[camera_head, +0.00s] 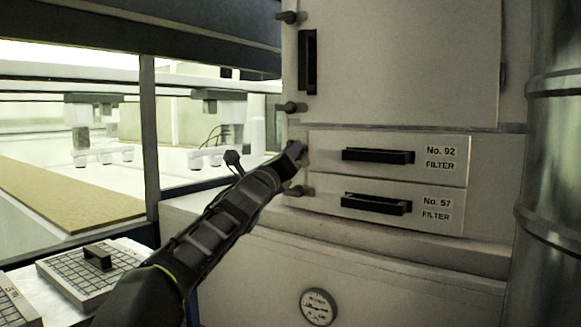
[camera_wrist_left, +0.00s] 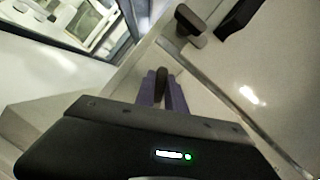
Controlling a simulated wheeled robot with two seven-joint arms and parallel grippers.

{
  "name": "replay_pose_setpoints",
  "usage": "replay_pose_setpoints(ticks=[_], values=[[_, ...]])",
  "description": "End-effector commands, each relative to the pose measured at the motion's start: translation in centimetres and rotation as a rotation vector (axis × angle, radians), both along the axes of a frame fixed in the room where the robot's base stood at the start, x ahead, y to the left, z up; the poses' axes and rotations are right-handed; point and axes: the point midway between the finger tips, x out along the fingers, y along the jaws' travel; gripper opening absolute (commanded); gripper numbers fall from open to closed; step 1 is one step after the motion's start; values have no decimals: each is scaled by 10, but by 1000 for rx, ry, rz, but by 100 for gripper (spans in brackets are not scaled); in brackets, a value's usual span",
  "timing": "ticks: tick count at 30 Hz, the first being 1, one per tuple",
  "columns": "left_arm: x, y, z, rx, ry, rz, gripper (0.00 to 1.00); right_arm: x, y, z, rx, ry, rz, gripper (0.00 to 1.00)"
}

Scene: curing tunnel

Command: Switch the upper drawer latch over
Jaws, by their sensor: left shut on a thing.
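The upper drawer (camera_head: 330,144), labelled No. 92 FILTER, is closed in the grey cabinet, above the closed No. 57 drawer (camera_head: 330,197). My left gripper (camera_head: 296,151) is at the left edge of the upper drawer. In the head view it covers the upper drawer latch. In the left wrist view, its purple fingers (camera_wrist_left: 162,92) are shut on the dark latch knob (camera_wrist_left: 161,80), which stands up between them. How the latch is turned is hard to tell. The lower drawer latch (camera_head: 300,190) shows just below the gripper. My right gripper is not in view.
A cabinet door (camera_head: 400,60) with a dark handle (camera_head: 307,62) and two latches on its left side (camera_head: 291,107) is above the drawers. A metal cylinder (camera_head: 555,160) stands at the right. A tray with a black handle (camera_head: 97,257) lies at the lower left.

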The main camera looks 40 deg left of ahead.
Motion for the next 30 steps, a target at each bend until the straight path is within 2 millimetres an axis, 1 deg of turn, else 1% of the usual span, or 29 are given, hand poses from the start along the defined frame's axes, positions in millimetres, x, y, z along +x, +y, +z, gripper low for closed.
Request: replay_pose_setpoints(ticks=[1, 3, 11, 15, 23, 30], values=[[0, -1, -5, -45, -3, -3, 0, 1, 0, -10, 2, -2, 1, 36], [0, -1, -4, -107, -5, -2, 0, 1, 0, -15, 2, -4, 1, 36], [1, -3, 0, -295, -7, -4, 0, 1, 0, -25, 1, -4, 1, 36], [0, 0, -1, -385, -8, 1, 0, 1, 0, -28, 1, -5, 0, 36], [0, -1, 1, -589, -12, -1, 0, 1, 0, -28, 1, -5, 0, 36], [0, -1, 4, -811, -17, 0, 0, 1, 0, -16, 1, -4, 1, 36]])
